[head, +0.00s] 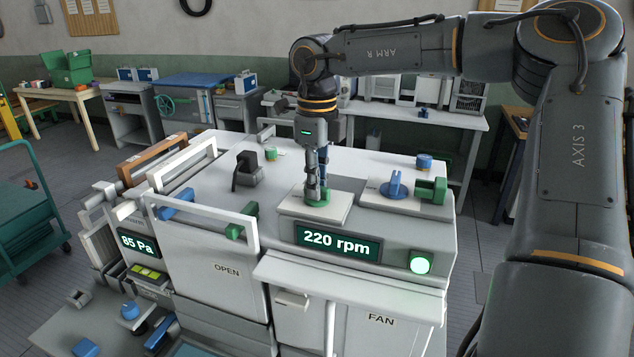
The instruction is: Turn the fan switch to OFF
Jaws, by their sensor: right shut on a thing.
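The fingers hide much of this knob. A display (338,243) in front of it reads 220 rpm, and a green lamp (420,262) beside it is lit. Below is a panel marked FAN (380,320). I cannot read any OFF mark near the knob. My left gripper is not in view.
To the right on the cabinet top are a blue knob (394,184) and a green block-like handle (432,190). A black lever (247,172) stands to the left. White handle frames (205,212) rise at the left edge, near a display (137,243) reading 85 Pa.

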